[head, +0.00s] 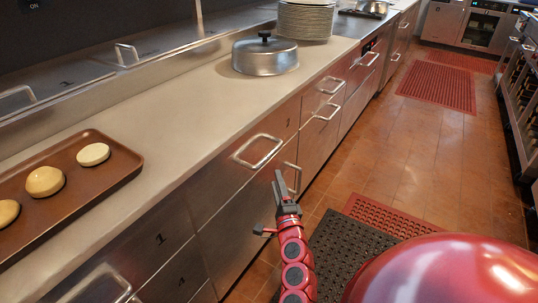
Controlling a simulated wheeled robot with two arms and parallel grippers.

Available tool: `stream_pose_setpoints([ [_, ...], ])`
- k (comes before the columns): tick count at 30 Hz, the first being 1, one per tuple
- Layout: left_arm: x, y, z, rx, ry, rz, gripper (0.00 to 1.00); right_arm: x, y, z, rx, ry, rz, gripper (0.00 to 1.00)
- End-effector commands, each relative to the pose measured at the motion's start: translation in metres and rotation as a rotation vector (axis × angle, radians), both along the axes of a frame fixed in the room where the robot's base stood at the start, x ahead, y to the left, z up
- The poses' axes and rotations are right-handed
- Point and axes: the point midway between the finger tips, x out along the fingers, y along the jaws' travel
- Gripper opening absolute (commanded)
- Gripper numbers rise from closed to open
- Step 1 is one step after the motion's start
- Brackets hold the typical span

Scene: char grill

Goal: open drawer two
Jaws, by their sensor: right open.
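The drawer two front (225,172) is a steel panel under the counter, with a small dark mark like a 2 near its upper right. Its bar handle (258,150) sticks out from the front. The drawer looks closed. My right gripper (280,187) is open and empty, in front of the cabinet, below and to the right of that handle and apart from it. It partly covers the handle (292,178) of the drawer below; I cannot tell if it touches that one. My left gripper is not in view.
Drawers marked 1 (135,245) and 4 (182,268) are at the lower left. The counter (190,122) holds a brown tray (95,192) with buns, a metal lid (265,60) and stacked plates (305,20). The tiled floor (375,150) to the right is clear apart from mats.

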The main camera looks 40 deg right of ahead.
Motion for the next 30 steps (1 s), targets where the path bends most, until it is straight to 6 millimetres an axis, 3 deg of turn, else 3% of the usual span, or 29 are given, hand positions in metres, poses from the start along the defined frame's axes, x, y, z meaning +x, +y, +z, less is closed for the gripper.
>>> stream_pose_setpoints([
  [9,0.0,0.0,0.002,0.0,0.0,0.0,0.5,0.066,-0.029,0.011,-0.002,-0.001,-0.002,0.51],
  [15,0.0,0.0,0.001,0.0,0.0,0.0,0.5,0.095,-0.041,0.016,-0.004,-0.001,0.0,0.51],
  [21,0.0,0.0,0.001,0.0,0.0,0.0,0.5,0.108,-0.047,0.016,-0.002,0.001,-0.003,0.51],
  [30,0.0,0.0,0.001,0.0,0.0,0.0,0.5,0.109,-0.047,0.017,-0.002,0.001,-0.003,0.51],
])
